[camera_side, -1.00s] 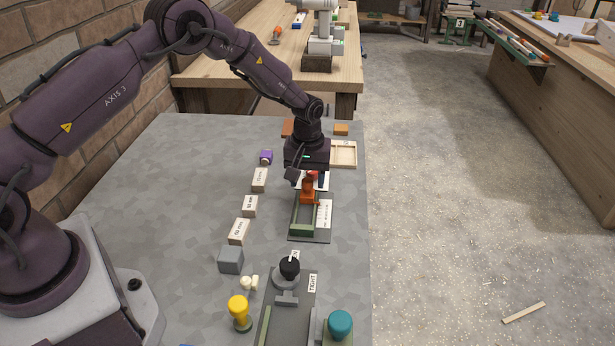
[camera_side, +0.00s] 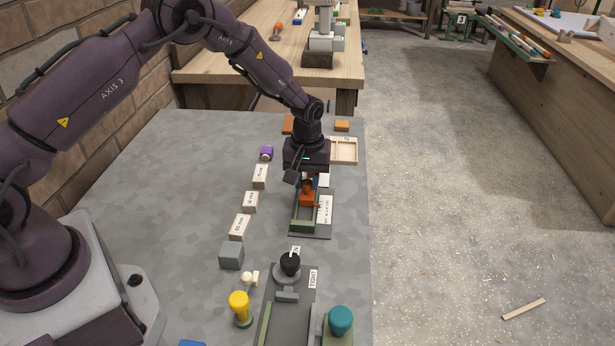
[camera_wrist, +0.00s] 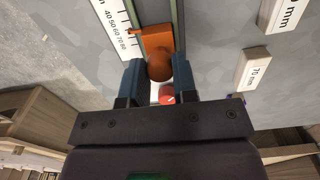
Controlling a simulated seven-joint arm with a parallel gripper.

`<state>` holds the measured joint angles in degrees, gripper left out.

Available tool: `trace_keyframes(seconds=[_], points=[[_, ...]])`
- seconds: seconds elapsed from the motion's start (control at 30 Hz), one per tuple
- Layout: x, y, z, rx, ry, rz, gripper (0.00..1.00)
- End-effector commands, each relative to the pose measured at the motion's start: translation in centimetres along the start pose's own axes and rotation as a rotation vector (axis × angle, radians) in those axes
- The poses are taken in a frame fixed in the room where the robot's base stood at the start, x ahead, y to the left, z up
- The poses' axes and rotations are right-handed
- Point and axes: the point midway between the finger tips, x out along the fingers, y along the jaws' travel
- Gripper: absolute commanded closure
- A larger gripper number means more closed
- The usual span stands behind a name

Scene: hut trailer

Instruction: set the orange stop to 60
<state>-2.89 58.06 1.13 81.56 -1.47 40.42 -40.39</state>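The orange stop (camera_side: 308,199) sits on the green-railed slide (camera_side: 302,226) on the grey table. In the wrist view the stop (camera_wrist: 157,40) has a round orange knob and a small pointer over a white scale (camera_wrist: 116,22) with printed numbers. The pointer lies near the upper numbers, around 60 to 70; I cannot read it exactly. My gripper (camera_side: 307,180) is directly over the stop, pointing down. In the wrist view its blue fingers (camera_wrist: 160,72) stand on either side of the knob, very close to it. I cannot tell whether they press on it.
A red round thing (camera_wrist: 166,95) shows between the fingers. Labelled wooden blocks (camera_side: 250,202), a grey cube (camera_side: 231,256) and a purple piece (camera_side: 266,153) stand left of the slide. A black-knobbed fixture (camera_side: 290,264), yellow knob (camera_side: 239,305) and teal knob (camera_side: 340,320) are in front.

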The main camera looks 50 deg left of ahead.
Motion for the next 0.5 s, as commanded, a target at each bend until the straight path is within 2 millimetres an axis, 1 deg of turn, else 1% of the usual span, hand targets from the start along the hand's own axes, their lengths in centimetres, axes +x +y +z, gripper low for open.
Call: trace_keyframes(seconds=[0.03, 0.1, 0.37, 0.5], points=[[-0.05, 0.0, -0.03, 0.0, 0.0, 0.0, 0.62], [-0.04, 0.0, -0.04, 0.0, 0.0, 0.0, 0.48], [-0.06, 0.01, -0.04, 0.0, 0.0, 0.001, 0.48], [-0.96, 0.05, -0.09, 0.0, 0.002, 0.002, 0.48]])
